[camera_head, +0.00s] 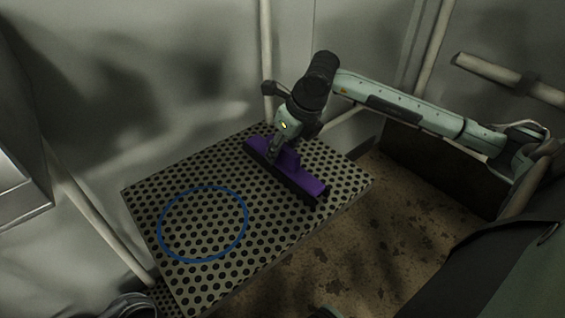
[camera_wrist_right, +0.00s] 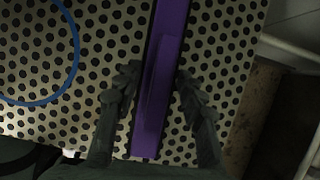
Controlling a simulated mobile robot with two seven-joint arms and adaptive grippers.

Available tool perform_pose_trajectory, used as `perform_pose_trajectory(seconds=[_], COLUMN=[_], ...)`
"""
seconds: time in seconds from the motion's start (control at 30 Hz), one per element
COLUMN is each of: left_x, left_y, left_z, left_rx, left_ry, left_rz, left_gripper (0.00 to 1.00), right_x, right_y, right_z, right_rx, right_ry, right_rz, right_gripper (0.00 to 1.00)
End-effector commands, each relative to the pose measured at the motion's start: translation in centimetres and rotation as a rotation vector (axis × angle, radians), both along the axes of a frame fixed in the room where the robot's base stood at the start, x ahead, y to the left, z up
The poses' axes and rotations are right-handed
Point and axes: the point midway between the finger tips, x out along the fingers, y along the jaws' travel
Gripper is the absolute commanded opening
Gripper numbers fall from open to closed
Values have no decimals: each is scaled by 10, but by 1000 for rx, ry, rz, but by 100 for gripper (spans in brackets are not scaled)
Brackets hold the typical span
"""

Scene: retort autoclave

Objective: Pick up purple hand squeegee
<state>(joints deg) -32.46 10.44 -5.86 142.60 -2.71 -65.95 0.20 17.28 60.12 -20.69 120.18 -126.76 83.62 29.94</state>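The purple hand squeegee (camera_head: 308,183) lies on the perforated metal platform (camera_head: 150,187), near its right side. My right gripper (camera_head: 274,150) reaches down over the squeegee from above. In the right wrist view, the purple squeegee (camera_wrist_right: 160,75) runs lengthwise between the two fingers of my right gripper (camera_wrist_right: 158,78). The fingers are apart, one on each side, with gaps showing between them and the squeegee, so it is open and not gripping. Part of the squeegee is hidden behind the gripper in the head view. My left gripper is not in view.
A blue ring (camera_head: 161,222) is marked on the platform, left of the squeegee, and its inside is empty. Grey walls (camera_head: 150,90) with pipes (camera_head: 267,60) stand close behind. A stained brown floor (camera_head: 400,225) lies lower, right of the platform.

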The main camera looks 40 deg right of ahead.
Motion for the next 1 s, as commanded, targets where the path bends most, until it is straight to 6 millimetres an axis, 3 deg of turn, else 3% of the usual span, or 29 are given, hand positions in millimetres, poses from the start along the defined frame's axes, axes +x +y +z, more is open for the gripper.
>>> perform_pose_trajectory(seconds=[0.37, 0.7, 1.0], left_x=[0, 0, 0], left_y=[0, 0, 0], left_z=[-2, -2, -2], left_rx=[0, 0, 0], left_ry=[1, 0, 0], left_rz=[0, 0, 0], left_gripper=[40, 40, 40], right_x=[0, 0, 0], right_y=[0, 0, 0], right_z=[-1, -1, 0], right_rx=[0, 0, 0], right_ry=[0, 0, -2], right_rz=[0, 0, 0], right_gripper=[40, 0, 0])
